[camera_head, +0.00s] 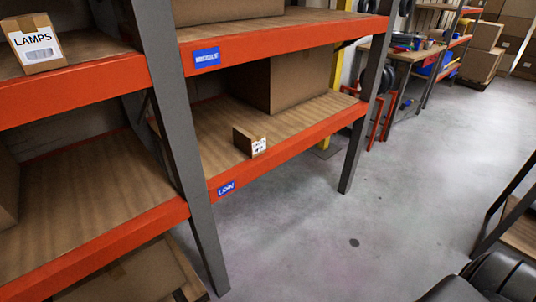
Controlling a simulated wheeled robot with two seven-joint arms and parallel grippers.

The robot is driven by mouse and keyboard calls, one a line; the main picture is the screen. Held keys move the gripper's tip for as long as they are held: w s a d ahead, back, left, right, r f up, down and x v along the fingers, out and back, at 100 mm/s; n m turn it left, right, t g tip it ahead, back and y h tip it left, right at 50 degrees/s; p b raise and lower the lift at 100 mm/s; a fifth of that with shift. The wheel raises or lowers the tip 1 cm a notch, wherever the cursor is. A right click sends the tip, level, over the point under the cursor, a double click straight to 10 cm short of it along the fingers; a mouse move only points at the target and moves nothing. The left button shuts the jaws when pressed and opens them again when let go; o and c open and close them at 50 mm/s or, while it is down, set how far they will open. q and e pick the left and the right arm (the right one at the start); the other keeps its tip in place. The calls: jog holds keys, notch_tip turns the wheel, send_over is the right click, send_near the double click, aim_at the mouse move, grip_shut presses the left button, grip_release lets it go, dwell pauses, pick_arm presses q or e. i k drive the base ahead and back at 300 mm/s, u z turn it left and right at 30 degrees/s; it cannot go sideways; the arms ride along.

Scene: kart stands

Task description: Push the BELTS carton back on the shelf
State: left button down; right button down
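A small brown carton (243,140) with a white label sits on the low shelf (205,135) of the right-hand bay. Its label is too small to read surely, so I cannot confirm that it says BELTS. The carton stands upright at the shelf's front edge, with its labelled face at the orange beam (300,132). Another carton (33,43), labelled LAMPS, stands at the front of the middle shelf on the far left. Neither of my grippers shows in the head view.
A large brown box (290,80) stands behind and right of the small carton. Grey uprights (172,100) flank the bay. The concrete floor (360,230) in front is clear. Black rounded parts show at bottom right, beside a dark-framed stand (505,205).

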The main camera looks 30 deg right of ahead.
aim_at(250, 140)
jog(key=z, duration=2.4)
jog(key=i, duration=3.35)
jog(key=u, duration=2.85)
